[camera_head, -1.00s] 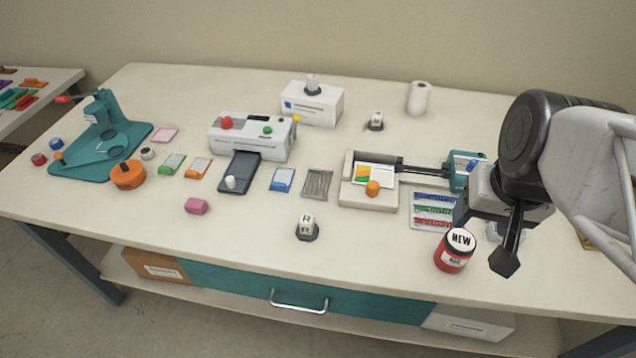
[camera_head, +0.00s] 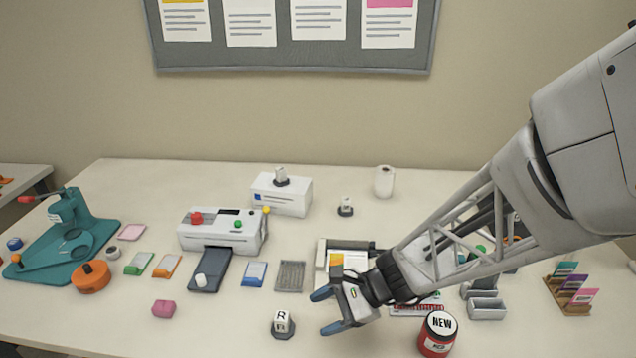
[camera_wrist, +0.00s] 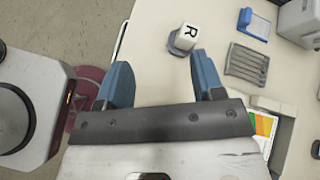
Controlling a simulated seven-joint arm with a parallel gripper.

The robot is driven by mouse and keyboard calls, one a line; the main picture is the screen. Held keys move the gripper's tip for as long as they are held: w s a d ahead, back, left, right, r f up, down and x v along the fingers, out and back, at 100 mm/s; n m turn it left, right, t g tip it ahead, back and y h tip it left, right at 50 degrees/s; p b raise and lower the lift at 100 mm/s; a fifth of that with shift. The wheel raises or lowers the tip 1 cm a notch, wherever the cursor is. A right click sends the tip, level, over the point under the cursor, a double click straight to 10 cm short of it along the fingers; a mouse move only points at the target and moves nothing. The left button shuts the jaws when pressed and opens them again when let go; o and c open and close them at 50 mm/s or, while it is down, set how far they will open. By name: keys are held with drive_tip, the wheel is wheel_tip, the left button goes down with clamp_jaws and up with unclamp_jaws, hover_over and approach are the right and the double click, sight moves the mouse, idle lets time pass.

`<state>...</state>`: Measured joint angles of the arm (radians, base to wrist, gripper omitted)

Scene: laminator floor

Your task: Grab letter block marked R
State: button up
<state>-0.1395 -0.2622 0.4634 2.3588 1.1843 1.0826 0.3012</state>
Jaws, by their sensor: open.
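The white letter block marked R (camera_head: 282,320) stands on a dark round base near the front of the table. It also shows in the wrist view (camera_wrist: 188,36), beyond my fingertips and nearer the right finger. My gripper (camera_head: 325,312) is open and empty, its blue fingers pointing left toward the block, just to its right with a gap between. In the wrist view my gripper (camera_wrist: 160,72) shows both blue fingers spread wide, with nothing between them.
A red jar marked NEW (camera_head: 437,334) stands right of my gripper. A pink block (camera_head: 163,309) lies to the left. A ribbed grey tray (camera_head: 290,275) and a blue card (camera_head: 255,273) lie behind the block. Two similar white blocks stand farther back, one on a white box (camera_head: 290,199).

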sight(289, 318)
drive_tip(key=w+a+f+m+y, duration=0.1)
drive_tip(key=f+m, duration=0.1)
drive_tip(key=w+a+f+m+t+y, duration=0.1)
drive_tip(key=a+f+m, duration=0.1)
drive_tip(key=w+a+f+m+t, duration=0.1)
drive_tip(key=f+m, duration=0.1)
drive_tip(key=f, duration=0.1)
drive_tip(key=shift+w+a+y, duration=0.25)
drive_tip(key=shift+w+y, duration=0.05)
drive_tip(key=shift+y, duration=0.1)
drive_tip(key=shift+x, duration=1.3)
drive_tip(key=shift+x, duration=2.6)
clamp_jaws()
